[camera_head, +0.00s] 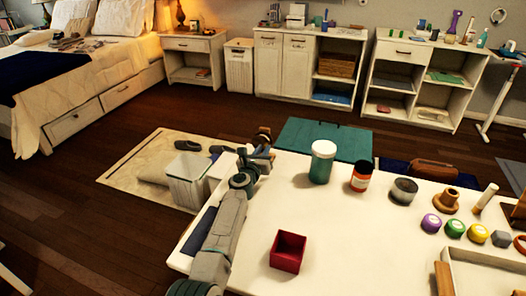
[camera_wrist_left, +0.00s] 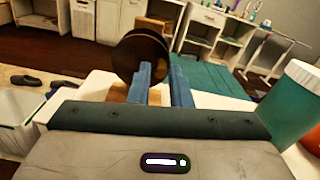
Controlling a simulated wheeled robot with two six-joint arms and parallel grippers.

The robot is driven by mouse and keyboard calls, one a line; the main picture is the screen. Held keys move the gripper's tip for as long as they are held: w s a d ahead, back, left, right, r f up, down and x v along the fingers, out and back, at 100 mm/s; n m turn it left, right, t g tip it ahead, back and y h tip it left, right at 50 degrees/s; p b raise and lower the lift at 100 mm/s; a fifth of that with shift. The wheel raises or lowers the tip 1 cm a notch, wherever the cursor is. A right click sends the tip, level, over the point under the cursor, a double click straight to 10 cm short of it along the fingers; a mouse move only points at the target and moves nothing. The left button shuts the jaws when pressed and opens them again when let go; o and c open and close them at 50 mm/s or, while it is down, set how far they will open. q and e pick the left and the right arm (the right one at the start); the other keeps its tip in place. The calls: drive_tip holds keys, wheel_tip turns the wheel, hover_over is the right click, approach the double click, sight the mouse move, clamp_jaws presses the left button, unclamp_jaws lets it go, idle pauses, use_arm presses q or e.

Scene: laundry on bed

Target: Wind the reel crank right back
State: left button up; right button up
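The reel shows in the left wrist view as a dark brown round disc (camera_wrist_left: 141,56) on a light wooden base, just beyond my left fingertips. In the head view only a small brown part of the reel (camera_head: 263,133) shows at the table's far left edge, behind my gripper. I cannot make out the crank handle; the fingers may hide it. My left gripper (camera_head: 259,156) reaches up to the reel. Its two blue fingers (camera_wrist_left: 164,74) stand a little apart, with a narrow gap and nothing clearly held between them. My right gripper is in no view.
A red open box (camera_head: 288,251) sits nearer on the white table (camera_head: 345,232).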

use_arm(q)
clamp_jaws()
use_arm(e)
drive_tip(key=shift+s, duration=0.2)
use_arm(q)
drive_tip(key=shift+f, duration=0.1)
drive_tip(key=m+b, duration=0.1)
drive_tip(key=m, duration=0.1)
drive_tip(key=f+m+b, duration=0.1)
drive_tip(key=m, duration=0.2)
drive_tip(key=shift+b, duration=0.35)
drive_tip(key=shift+f+m+b, duration=0.15)
drive_tip(key=shift+m+b, duration=0.15)
drive_tip(key=shift+m, duration=0.8)
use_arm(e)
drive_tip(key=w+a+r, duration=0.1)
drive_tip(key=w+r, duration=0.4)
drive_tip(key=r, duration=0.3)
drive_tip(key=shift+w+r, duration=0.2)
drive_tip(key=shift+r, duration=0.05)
use_arm(q)
drive_tip(key=shift+o, duration=2.3)
unclamp_jaws()
